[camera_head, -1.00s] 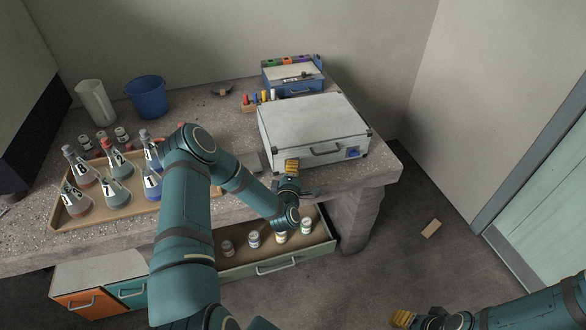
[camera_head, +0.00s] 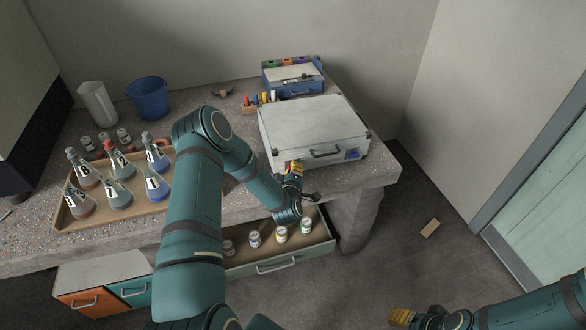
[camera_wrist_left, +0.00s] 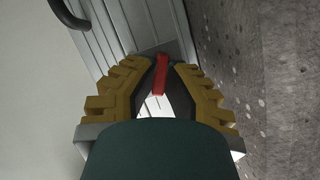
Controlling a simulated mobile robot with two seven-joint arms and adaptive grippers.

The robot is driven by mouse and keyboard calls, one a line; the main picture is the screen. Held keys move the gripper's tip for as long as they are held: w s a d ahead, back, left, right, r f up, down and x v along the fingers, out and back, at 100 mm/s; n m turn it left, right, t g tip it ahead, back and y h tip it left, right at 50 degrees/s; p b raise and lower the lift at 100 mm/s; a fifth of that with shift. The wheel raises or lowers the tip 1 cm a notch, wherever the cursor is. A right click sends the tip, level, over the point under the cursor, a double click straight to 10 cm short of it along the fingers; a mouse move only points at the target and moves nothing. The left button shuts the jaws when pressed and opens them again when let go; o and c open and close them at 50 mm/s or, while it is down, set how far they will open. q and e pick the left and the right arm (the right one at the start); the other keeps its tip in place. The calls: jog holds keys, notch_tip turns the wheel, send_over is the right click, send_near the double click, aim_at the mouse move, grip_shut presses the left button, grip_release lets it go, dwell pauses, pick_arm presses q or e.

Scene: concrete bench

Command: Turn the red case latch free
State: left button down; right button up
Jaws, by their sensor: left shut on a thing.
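The silver-white case (camera_head: 310,120) lies closed on the bench, with a dark handle (camera_head: 325,153) and a blue latch (camera_head: 352,154) on its front. In the left wrist view the red latch (camera_wrist_left: 162,74) stands out from the case's side wall, between my finger pads. My left gripper (camera_head: 294,166) is at the left part of the case front and is shut on the red latch; it also shows in the left wrist view (camera_wrist_left: 161,85). In the head view the gripper hides most of that latch. My right gripper (camera_head: 401,317) is low at the front, away from the bench; its opening is unclear.
A tray (camera_head: 100,217) of labelled flasks stands at the left of the bench (camera_head: 225,95). A blue box (camera_head: 292,86) and small coloured pegs are behind the case. An open drawer (camera_head: 300,253) with several jars sits below my left forearm. A blue bucket (camera_head: 148,97) is farther back.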

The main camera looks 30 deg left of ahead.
pick_arm(q)
jog(key=m+g, duration=0.2)
jog(key=m, duration=0.1)
jog(key=m+p, duration=0.1)
jog(key=shift+w+d+r+m+g+y, duration=0.1)
jog(key=shift+w+r+m+g+y, duration=0.15)
jog(key=shift+m+g+y, duration=0.15)
jog(key=m+g+y+p, duration=0.1)
jog(key=m+g, duration=0.1)
jog(key=m, duration=0.2)
jog(key=shift+y, duration=0.4)
jog(key=shift+f, duration=0.1)
jog(key=c, duration=1.3)
grip_release()
jog(key=shift+s, duration=0.1)
jog(key=v, duration=1.2)
